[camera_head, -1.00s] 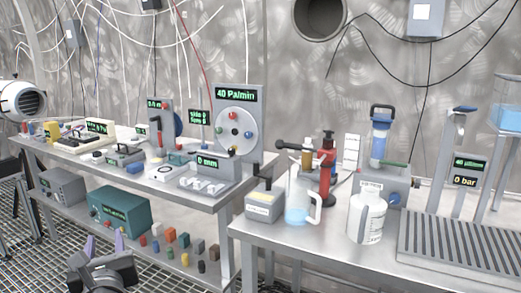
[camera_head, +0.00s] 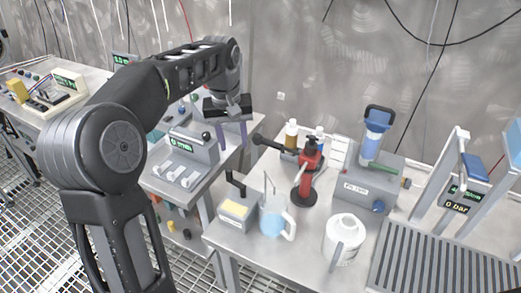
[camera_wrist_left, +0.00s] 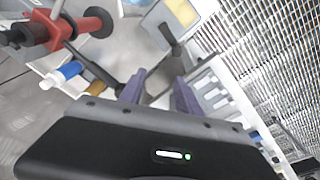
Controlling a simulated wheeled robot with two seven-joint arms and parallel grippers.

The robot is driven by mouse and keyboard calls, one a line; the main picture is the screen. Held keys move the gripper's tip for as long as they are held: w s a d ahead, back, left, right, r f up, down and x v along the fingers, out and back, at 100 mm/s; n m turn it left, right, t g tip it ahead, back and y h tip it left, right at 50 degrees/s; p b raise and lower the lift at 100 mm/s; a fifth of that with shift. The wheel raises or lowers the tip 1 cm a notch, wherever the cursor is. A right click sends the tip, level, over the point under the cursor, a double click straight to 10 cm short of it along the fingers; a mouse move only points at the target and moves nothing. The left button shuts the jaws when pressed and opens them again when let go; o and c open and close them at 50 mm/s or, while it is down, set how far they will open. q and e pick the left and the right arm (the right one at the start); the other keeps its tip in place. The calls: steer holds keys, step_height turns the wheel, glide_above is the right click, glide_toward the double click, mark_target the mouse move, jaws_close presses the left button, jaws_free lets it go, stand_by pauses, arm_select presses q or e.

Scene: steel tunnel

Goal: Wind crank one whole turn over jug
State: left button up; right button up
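The crank (camera_head: 275,147) is a dark arm with a black knob, reaching left from the red upright pump (camera_head: 308,172). The clear jug (camera_head: 274,222), holding light blue liquid, stands just in front of the pump. My left gripper (camera_head: 232,134) has its purple fingers pointing down, near the crank's knob end. In the left wrist view its fingers (camera_wrist_left: 160,92) are apart, with nothing clearly held between them. There the red pump (camera_wrist_left: 70,27) is at upper left, and the dark crank arm runs toward the left finger. My right gripper is not in view.
A grey box with a yellow label (camera_head: 237,211) and a black lever stands left of the jug. A white bottle (camera_head: 343,240) stands right of it. Small bottles (camera_head: 291,133) stand behind the crank. A grey machine (camera_head: 370,183) and a slatted tray (camera_head: 440,268) lie further right.

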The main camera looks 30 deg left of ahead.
mark_target(229, 169)
arm_select(q)
steer(key=s+m+g, duration=0.1)
steer(key=s+m, duration=0.1)
steer(key=s, duration=0.1)
steer(key=shift+s+r+m, duration=0.1)
steer(key=shift+s+m, duration=0.2)
steer(key=shift+s, duration=0.1)
steer(key=shift+w, duration=0.2)
steer(key=shift+s, duration=0.1)
step_height(229, 169, down, 8)
steer(key=shift+d, duration=0.1)
steer(key=shift+c, duration=0.6)
jaws_close()
